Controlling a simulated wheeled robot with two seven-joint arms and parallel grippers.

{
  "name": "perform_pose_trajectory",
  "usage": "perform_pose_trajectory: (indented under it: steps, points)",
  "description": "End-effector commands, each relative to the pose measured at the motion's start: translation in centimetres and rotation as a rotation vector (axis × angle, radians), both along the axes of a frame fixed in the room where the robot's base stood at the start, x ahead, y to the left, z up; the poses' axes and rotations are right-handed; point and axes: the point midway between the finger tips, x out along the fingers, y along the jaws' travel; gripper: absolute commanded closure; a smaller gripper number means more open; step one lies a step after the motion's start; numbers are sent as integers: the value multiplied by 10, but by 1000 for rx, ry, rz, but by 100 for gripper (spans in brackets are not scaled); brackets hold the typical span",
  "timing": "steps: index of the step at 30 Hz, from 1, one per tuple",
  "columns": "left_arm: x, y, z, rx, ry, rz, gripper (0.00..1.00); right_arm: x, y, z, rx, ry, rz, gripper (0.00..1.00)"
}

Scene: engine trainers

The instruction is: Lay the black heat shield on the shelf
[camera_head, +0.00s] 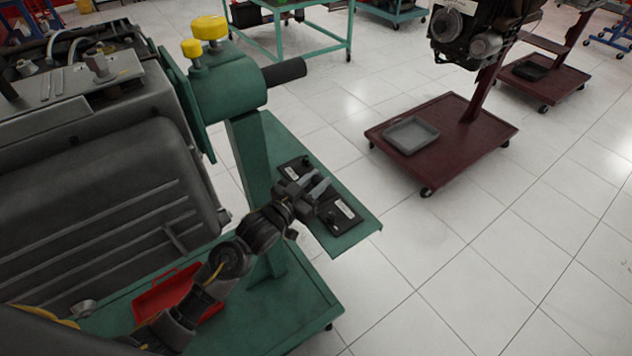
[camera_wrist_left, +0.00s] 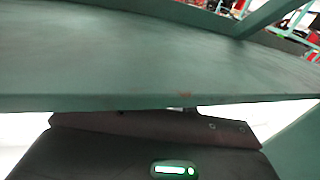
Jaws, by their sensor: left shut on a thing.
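My left gripper (camera_head: 318,188) reaches in from the lower left over the shelf (camera_head: 358,237), a green plate on the side of the engine stand. It is shut on the black heat shield (camera_head: 342,214), a flat black piece with a white label. Black with a second label shows on the gripper's other side; the gripper hides the middle, so I cannot tell if it is one piece. Contact with the shelf is unclear. In the left wrist view a dark plate (camera_wrist_left: 150,132) with small holes lies below a green edge (camera_wrist_left: 150,80). The right gripper is out of view.
The green stand's post (camera_head: 250,160) rises beside the shelf, with a dark handle (camera_head: 285,72) above. A grey engine (camera_head: 90,210) fills the left. A red tray (camera_head: 165,293) lies on the stand's base. White floor lies open to the right, before a maroon cart (camera_head: 450,150).

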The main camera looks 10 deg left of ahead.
Motion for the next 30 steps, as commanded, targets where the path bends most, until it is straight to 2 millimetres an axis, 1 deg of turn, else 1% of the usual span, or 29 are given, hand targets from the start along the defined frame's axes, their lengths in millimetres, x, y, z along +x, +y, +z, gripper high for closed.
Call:
perform_pose_trajectory:
  steps: [5,6,10,17,20,21,23,26,30]
  points:
    - [0,0,-2,-1,-3,0,100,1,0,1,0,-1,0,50]
    - [0,0,-3,0,0,0,70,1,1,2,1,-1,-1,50]
    - [0,0,-2,0,0,0,53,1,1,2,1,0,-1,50]
    - [0,0,-3,0,0,0,52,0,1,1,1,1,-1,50]
    - [0,0,1,0,-1,0,52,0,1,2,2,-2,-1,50]
    - [-2,1,0,0,1,0,52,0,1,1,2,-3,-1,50]
    - [-8,5,-1,1,3,0,52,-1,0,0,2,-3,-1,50]
    - [-24,14,-1,1,3,0,52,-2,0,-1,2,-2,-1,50]
    - [-51,29,-1,1,2,0,52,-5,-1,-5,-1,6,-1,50]
